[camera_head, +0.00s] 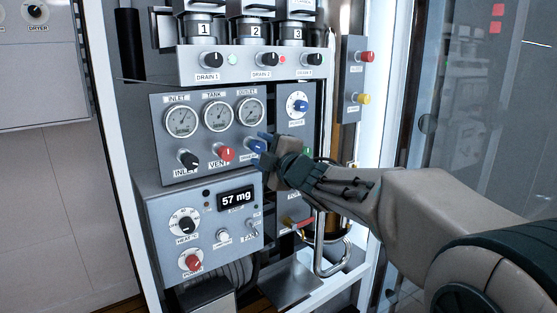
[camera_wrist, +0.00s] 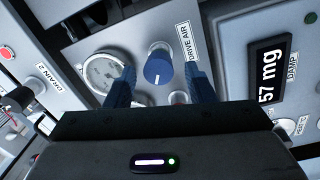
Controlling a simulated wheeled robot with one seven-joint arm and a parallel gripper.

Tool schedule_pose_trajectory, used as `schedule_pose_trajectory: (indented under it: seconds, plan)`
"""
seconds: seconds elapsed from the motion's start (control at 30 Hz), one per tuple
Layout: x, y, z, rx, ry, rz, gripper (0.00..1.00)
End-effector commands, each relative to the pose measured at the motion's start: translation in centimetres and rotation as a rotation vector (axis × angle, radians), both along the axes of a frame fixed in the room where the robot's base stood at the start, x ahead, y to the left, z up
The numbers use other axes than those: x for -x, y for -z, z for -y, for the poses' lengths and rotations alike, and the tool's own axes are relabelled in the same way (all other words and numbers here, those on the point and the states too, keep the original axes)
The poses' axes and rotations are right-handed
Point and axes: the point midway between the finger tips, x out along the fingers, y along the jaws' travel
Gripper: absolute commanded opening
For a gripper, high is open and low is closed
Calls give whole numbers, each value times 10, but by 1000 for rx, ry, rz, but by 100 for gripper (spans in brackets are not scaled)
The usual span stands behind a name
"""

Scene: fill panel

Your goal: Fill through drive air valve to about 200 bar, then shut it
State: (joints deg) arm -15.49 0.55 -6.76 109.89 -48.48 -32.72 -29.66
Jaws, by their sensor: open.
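The drive air valve is a round blue knob (camera_wrist: 158,66) with a white pointer line, beside a DRIVE AIR label (camera_wrist: 184,42). My gripper (camera_wrist: 159,82) is open, with one blue finger on each side of the knob in the wrist view. I cannot tell whether either finger touches it. In the head view my gripper (camera_head: 266,146) is at the panel's lower right, largely covering the knob and its label. The INLET gauge (camera_head: 182,121), TANK gauge (camera_head: 217,115) and OUTLET gauge (camera_head: 250,111) sit above; their readings are too small to read. A gauge (camera_wrist: 103,74) also shows in the wrist view.
The black INLET knob (camera_head: 188,159) and red VENT knob (camera_head: 223,153) are left of my gripper. Below is a box with a 57 mg display (camera_head: 237,199). Drain knobs (camera_head: 212,59) are above. A bent metal pipe (camera_head: 322,250) hangs lower right.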

Motion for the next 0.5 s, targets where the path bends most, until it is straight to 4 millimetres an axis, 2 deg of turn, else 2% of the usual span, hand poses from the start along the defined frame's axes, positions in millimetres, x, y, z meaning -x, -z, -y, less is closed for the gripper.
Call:
schedule_pose_trajectory:
  seconds: [0.5]
  plan:
    - [85, 2, 54, 0, 2, 0, 49]
